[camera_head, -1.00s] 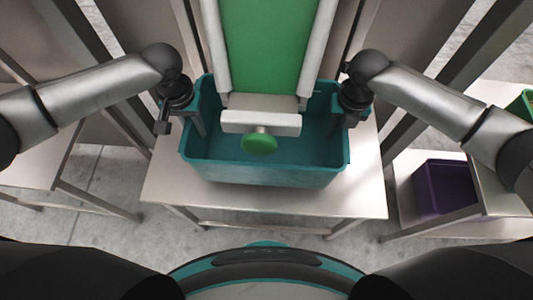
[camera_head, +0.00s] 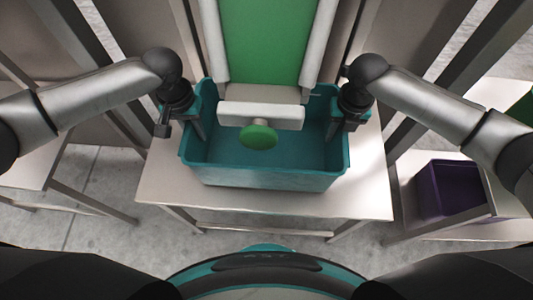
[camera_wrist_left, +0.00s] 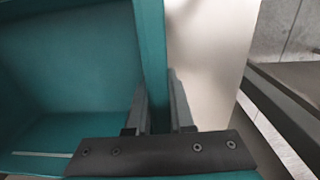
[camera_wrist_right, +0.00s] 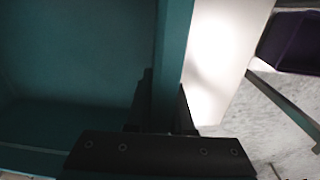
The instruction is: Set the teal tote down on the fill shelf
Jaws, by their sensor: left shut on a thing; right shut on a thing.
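The teal tote (camera_head: 265,177) is upright at the middle of the head view, over the pale fill shelf (camera_head: 365,190) and below the green chute. I cannot tell whether its base touches the shelf. My left gripper (camera_head: 197,130) is shut on the tote's left wall, and the wall (camera_wrist_left: 152,60) runs between its fingers in the left wrist view. My right gripper (camera_head: 338,128) is shut on the right wall, which also shows in the right wrist view (camera_wrist_right: 172,60). The tote looks empty; its far part is hidden under the chute.
A green chute (camera_head: 268,45) with pale side rails ends in a white bar (camera_head: 285,116) and a round green knob (camera_head: 258,135) above the tote. A purple tote (camera_head: 430,190) stands on a side stand at right. Metal posts flank the shelf.

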